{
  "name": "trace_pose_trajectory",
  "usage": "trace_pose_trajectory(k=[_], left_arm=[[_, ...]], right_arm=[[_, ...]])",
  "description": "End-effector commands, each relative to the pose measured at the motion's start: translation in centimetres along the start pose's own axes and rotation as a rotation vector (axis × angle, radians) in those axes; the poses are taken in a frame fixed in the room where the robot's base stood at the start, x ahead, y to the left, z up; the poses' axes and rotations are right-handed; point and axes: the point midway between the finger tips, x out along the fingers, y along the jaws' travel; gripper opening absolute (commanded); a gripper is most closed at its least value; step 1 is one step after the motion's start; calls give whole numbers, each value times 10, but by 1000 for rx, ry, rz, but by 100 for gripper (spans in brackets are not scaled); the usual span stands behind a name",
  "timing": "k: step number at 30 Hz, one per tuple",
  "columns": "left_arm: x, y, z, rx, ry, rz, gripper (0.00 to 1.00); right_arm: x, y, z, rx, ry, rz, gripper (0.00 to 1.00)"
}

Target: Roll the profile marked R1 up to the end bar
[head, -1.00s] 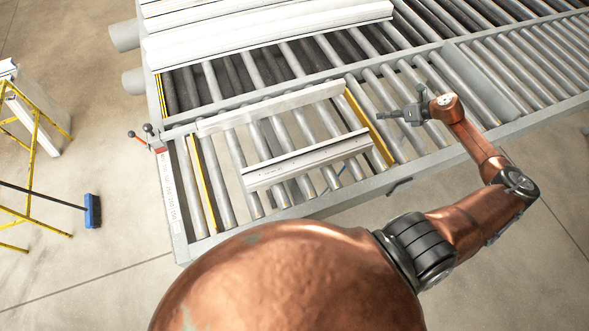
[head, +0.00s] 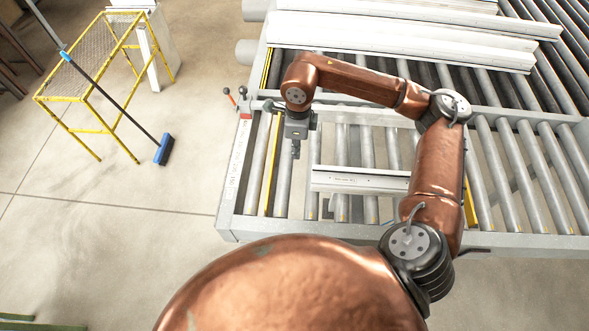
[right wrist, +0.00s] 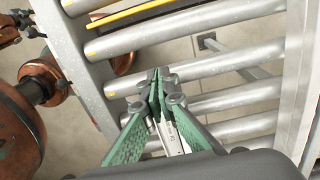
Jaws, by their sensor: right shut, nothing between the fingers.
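A white profile (head: 360,181) lies across the rollers near the front of the conveyor. A second pale profile (head: 355,114) lies farther back, partly hidden by my right arm. I cannot read an R1 mark on either. My right gripper (head: 295,154) is shut and empty, just left of the front profile's left end and above the rollers. In the right wrist view, its fingertips (right wrist: 160,84) are together, and a white profile (right wrist: 174,138) shows below between the green-padded fingers. I cannot tell which bar is the end bar. My left gripper is not in view.
A yellow strip (head: 270,165) runs along the rollers at the left; another (head: 469,208) is at the right, partly behind my arm. Several long white profiles (head: 420,35) lie at the back. A yellow stand (head: 103,70) and a blue broom (head: 164,149) are on the floor at left.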

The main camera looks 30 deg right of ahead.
Motion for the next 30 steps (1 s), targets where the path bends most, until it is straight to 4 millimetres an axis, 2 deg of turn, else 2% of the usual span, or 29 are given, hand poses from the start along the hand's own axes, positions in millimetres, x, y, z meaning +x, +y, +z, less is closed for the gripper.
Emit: trace_pose_trajectory(k=[4,8,20,24,30], left_arm=[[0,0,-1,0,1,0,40],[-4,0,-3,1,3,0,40],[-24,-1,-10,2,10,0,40],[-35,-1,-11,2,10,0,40],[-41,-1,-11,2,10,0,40]], right_arm=[[1,0,-2,-7,26,-30,0],[16,0,-2,-7,27,-28,0],[95,-1,-3,-9,24,-25,0],[94,-3,-25,-6,26,-29,0],[95,-3,-41,-7,24,-29,0]])
